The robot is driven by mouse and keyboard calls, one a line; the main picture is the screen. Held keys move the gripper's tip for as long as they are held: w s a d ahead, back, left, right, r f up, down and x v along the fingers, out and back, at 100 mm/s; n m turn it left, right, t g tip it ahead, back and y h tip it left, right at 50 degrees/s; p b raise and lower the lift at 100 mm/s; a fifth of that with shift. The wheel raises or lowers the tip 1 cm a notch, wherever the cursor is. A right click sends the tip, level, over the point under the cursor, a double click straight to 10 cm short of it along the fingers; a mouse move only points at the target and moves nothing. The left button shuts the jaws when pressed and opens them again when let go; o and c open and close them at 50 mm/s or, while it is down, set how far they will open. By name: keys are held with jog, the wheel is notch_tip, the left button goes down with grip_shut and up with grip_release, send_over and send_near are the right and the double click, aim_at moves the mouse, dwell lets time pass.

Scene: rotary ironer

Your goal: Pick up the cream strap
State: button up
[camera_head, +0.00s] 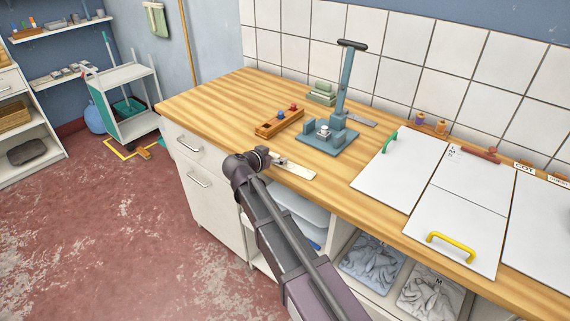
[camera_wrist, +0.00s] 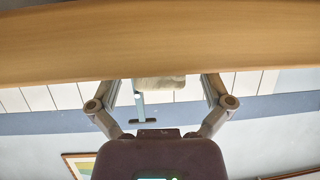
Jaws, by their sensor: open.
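The cream strap (camera_head: 297,171) lies flat near the front edge of the wooden worktop, and its left end is partly hidden by my gripper (camera_head: 275,160). In the wrist view, a cream end (camera_wrist: 160,83), which looks like the strap's, shows between the two spread fingers of my gripper (camera_wrist: 161,92). My gripper is open at the counter's front edge. I cannot tell whether either finger touches the strap.
On the worktop (camera_head: 215,98), a blue lever press (camera_head: 328,136) stands behind the strap. A wooden tray (camera_head: 279,123) with small knobs is to its left, and white panels (camera_head: 395,170) lie right. Open shelves with bins (camera_head: 372,262) are below.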

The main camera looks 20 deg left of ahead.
jog(key=c, duration=1)
jog(key=shift+c, duration=0.2)
jog(key=shift+r, duration=0.2)
notch_tip(320, 180, up, 2)
jog(key=shift+p, duration=1.2)
jog(key=shift+r+p, duration=0.8)
jog(key=shift+r, duration=0.05)
jog(key=s+d, duration=0.3)
jog(key=s, duration=0.4)
jog(key=s+d+p, duration=0.1)
jog(key=s+d, duration=0.3)
jog(key=s, duration=0.3)
jog(key=shift+s+d+r, duration=0.15)
jog(key=shift+s+r, duration=0.05)
jog(key=shift+r, duration=0.25)
